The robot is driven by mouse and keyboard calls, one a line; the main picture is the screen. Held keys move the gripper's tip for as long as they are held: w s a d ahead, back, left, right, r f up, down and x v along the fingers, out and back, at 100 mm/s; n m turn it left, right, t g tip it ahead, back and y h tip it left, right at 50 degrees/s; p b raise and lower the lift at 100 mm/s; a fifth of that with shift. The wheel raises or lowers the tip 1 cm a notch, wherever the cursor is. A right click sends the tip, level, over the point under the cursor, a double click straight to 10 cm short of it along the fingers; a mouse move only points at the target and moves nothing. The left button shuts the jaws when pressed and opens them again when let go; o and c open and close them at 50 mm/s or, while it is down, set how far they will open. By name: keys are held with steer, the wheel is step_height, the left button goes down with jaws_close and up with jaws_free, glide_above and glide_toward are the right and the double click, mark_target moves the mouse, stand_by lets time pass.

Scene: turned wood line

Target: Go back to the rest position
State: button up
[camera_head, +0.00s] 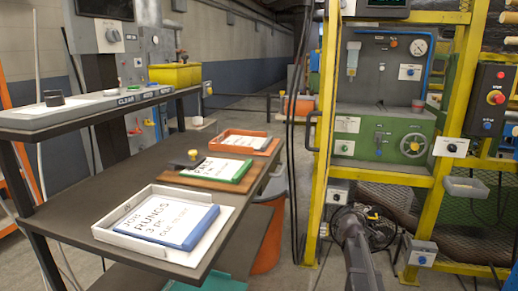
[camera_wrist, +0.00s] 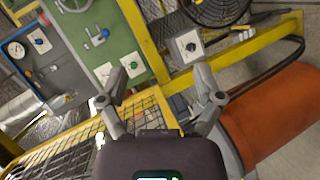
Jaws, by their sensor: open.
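In the wrist view my gripper (camera_wrist: 158,98) is open, with its two fingers spread wide and nothing between them. Behind the fingers are a yellow frame, wire mesh and part of a green machine panel (camera_wrist: 100,40). In the head view my arm (camera_head: 357,250) rises at the lower right of centre, in front of the yellow frame and to the right of the table. The fingers cannot be made out in the head view.
A dark table (camera_head: 150,165) at left bears a white tray (camera_head: 125,240) with a blue-edged card, a green-edged card (camera_head: 217,172) on a wooden board, and an orange tray (camera_head: 263,142). The yellow frame (camera_head: 323,120) stands close to my arm. An orange bin (camera_head: 265,240) is beside the table.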

steer(key=s+a+f+m+g+y, duration=0.2)
steer(key=s+a+f+g+y, duration=0.15)
steer(key=s+a, duration=0.6)
steer(key=s+a+f+m+g+y+p, duration=0.15)
steer(key=s+a+f+m+g, duration=0.35)
steer(key=s, duration=0.7)
steer(key=s+a+f+g+y, duration=0.3)
steer(key=s+a+y, duration=0.1)
steer(key=s+a, duration=0.55)
step_height(320, 180, up, 31)
steer(key=p, duration=3)
steer(key=shift+s+d, duration=0.3)
steer(key=shift+d, duration=0.05)
steer(key=shift+f+t, duration=0.1)
steer(key=shift+t, duration=0.15)
steer(key=c, duration=0.4)
